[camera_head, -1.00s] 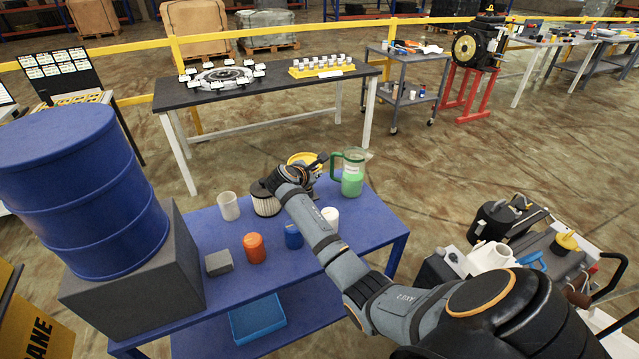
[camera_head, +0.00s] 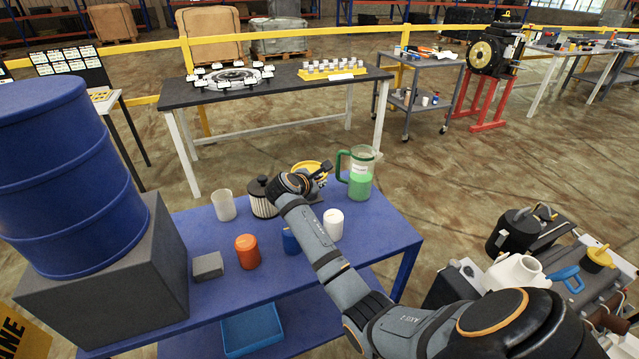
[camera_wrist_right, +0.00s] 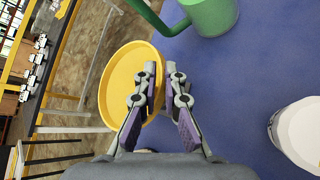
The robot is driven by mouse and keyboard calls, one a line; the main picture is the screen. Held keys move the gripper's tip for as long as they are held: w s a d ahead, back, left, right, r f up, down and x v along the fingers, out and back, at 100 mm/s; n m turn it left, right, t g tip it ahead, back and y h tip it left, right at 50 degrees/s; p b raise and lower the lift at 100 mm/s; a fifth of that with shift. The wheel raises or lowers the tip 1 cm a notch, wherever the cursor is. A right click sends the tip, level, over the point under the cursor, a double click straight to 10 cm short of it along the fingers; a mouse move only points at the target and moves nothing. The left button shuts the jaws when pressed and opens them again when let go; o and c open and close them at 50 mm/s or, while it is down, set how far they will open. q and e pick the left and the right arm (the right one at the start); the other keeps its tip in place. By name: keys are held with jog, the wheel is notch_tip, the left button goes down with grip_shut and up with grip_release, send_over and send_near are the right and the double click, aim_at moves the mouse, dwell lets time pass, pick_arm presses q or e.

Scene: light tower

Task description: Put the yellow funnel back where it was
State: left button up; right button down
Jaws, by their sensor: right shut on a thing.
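The yellow funnel (camera_head: 305,167) is at the far edge of the blue table (camera_head: 385,235), partly hidden by my right gripper (camera_head: 322,172) in the head view. In the right wrist view, the yellow funnel (camera_wrist_right: 128,80) shows its round, wide mouth. My right gripper (camera_wrist_right: 162,75) is shut on its rim, one finger overlapping the yellow bowl. I cannot tell whether the funnel touches the table. A green-handled measuring jug (camera_head: 360,175) with green contents stands just right of it. My left gripper is not in view.
A dark ribbed filter (camera_head: 262,199), clear cup (camera_head: 224,205), orange can (camera_head: 247,252), blue container (camera_head: 290,242), white container (camera_head: 333,223) and grey block (camera_head: 208,266) stand on the table. A blue drum (camera_head: 60,180) is at left. The table's right front is clear.

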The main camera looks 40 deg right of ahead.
jog(key=c, duration=1.9)
grip_release()
jog(key=shift+f, duration=0.1)
jog(key=o, duration=0.4)
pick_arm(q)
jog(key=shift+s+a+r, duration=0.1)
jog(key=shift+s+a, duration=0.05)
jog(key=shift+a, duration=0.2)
pick_arm(e)
jog(key=shift+o, duration=0.2)
